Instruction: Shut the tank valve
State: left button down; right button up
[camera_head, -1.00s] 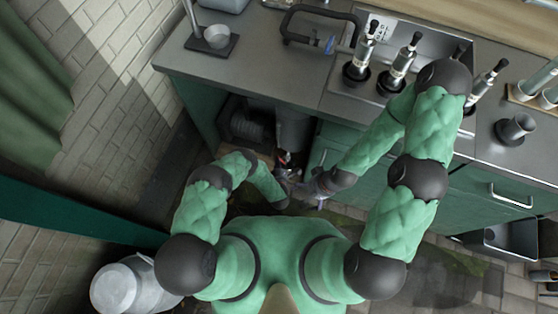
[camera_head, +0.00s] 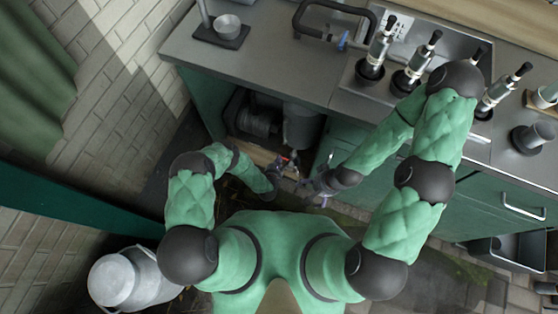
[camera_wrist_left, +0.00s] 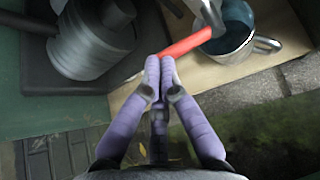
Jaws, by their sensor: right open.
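The valve's red lever (camera_wrist_left: 187,43) lies across the upper middle of the left wrist view, joined to a grey metal fitting (camera_wrist_left: 206,14). In the head view the red part (camera_head: 285,160) is tiny, below the grey tank (camera_head: 300,126) in the open cabinet bay. My left gripper (camera_wrist_left: 160,62) has its purple fingers together, its tips at the lever's left part; whether they touch it I cannot tell. In the head view my left gripper (camera_head: 279,172) is at the bay's front. My right gripper (camera_head: 314,187) is open beside it, to the right and slightly lower.
A blue-grey cup-like vessel (camera_wrist_left: 232,40) with a metal handle stands on a wooden board (camera_wrist_left: 265,62) right of the lever. A ribbed grey cylinder (camera_wrist_left: 92,38) is at the left. The counter (camera_head: 270,60) overhangs the bay. A milk churn (camera_head: 135,278) stands at lower left.

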pick_arm(q)
jog(key=shift+f, duration=0.25)
dwell(0.3)
dwell(0.4)
jog(key=shift+s+d+r, duration=0.25)
jog(key=shift+d, duration=0.4)
pick_arm(e)
jog(key=shift+s, duration=0.1)
